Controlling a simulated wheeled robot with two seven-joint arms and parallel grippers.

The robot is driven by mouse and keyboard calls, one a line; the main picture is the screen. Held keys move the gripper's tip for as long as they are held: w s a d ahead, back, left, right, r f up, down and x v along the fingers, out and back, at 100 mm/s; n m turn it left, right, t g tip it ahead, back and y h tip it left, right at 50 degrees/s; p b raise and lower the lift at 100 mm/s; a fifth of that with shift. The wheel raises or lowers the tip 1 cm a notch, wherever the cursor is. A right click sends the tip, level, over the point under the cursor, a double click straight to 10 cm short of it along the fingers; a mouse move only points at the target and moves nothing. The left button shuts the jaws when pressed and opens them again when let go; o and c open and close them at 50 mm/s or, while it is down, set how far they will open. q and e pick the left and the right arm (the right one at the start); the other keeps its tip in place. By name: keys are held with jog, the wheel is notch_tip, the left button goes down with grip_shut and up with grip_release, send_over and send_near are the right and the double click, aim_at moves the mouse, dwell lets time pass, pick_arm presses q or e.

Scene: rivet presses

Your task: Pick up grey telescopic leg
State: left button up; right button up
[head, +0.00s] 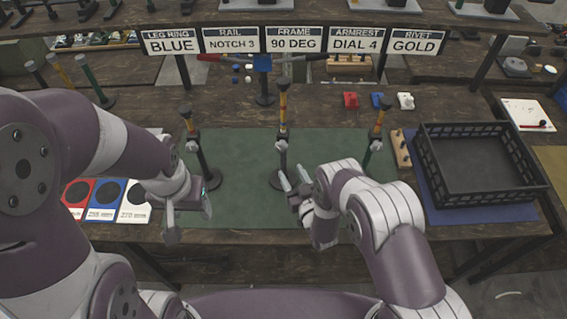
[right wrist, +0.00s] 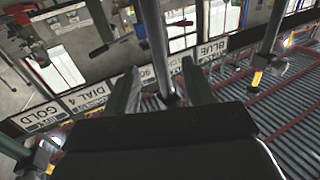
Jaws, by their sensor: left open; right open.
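Three telescopic legs with orange upper tubes and dark collars stand upright on the green mat (head: 240,170). The middle leg (head: 283,142) has a grey lower tube, the right leg (head: 376,130) a green one, and the left leg (head: 196,148) a dark one. My right gripper (head: 291,184) is open near the foot of the middle leg. In the right wrist view, the grey tube of a leg (right wrist: 168,65) shows between the open fingers, with no clear contact. My left gripper (head: 189,218) is open and empty at the mat's front left, in front of the left leg.
A black crate (head: 478,196) stands on a blue mat at right, beside a wooden block (head: 400,149). Red, blue and white ring cards lie at left. Several posts (head: 90,82) stand at back left. Signs (head: 294,40) hang across the back.

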aim_at(285, 159)
jog(key=x, duration=0.8)
jog(key=shift+d+r, duration=0.1)
jog(key=shift+r, duration=0.15)
grip_shut()
